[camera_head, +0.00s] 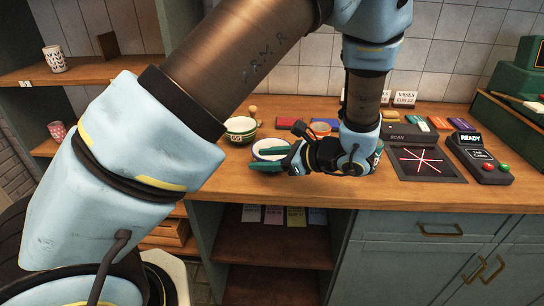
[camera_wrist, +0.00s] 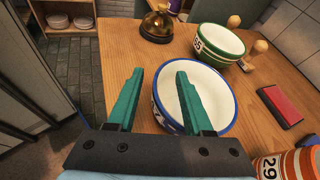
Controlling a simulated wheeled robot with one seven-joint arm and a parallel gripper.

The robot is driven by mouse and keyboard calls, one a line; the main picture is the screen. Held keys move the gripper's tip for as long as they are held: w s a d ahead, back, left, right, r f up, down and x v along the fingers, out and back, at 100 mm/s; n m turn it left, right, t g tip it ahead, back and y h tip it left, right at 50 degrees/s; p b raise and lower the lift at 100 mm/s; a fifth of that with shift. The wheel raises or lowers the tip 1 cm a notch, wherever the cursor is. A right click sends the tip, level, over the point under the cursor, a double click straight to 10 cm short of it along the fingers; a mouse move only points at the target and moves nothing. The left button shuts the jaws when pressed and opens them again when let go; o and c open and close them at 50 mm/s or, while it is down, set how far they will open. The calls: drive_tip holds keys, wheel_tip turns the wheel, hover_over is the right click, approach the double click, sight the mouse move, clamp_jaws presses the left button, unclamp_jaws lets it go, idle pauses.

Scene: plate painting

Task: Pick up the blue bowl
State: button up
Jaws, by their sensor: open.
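The blue bowl (camera_wrist: 216,110), white inside with a blue outer wall and rim, stands upright on the wooden counter in the wrist view. In the head view the bowl (camera_head: 268,146) is partly hidden by my gripper. My gripper (camera_wrist: 160,72) is open, with two green fingers. In the wrist view the right finger reaches over the bowl's opening, and the left finger is outside the bowl to its left. The near-left part of the rim lies between the fingers. I cannot tell whether either finger touches it.
A green-striped bowl (camera_wrist: 218,46) stands behind the blue bowl, beside a brass bell (camera_wrist: 158,24). A red pad (camera_wrist: 281,104) lies to the right, and an orange-striped cup (camera_wrist: 284,166) is near right. The counter left of the fingers is bare up to its edge.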

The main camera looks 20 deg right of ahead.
clamp_jaws()
idle(1.4)
